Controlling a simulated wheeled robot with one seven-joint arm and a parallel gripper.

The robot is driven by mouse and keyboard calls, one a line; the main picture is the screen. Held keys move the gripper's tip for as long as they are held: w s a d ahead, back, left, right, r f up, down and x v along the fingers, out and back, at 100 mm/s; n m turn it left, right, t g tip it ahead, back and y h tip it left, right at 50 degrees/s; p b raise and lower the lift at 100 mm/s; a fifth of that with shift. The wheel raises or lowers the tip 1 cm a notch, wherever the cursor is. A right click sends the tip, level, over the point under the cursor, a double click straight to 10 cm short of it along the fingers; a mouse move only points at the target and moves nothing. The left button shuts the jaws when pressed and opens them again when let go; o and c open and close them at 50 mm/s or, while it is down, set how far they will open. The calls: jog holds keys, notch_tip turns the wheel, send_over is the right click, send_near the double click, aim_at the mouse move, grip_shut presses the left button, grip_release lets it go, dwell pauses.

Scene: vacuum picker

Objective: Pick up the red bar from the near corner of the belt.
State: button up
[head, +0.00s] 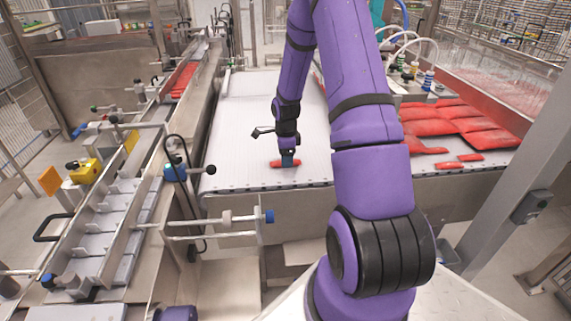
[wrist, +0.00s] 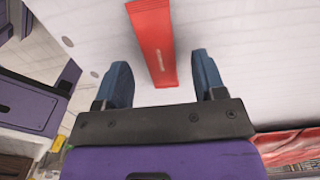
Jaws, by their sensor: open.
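The red bar (head: 280,163) lies flat on the white belt (head: 250,110), close to the belt's near edge. My gripper (head: 287,160) points down over the bar in the head view and partly covers it. In the wrist view my gripper (wrist: 164,85) is open, its two dark blue fingers apart. The red bar (wrist: 153,40) runs lengthwise into the gap between them, its near end lying between the fingertips. White belt shows on both sides of the bar, and neither finger appears to touch it.
Many red bars (head: 465,125) lie piled on the belt's right part, with a few loose ones near the edge. A metal rail with knobs (head: 215,218) runs along the near side. A narrow conveyor (head: 110,215) stands on the left. The belt left of my gripper is clear.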

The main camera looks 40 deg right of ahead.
jog(key=shift+f, duration=0.75)
jog(key=shift+c, duration=0.2)
jog(key=c, duration=1)
jog(key=shift+r, duration=0.15)
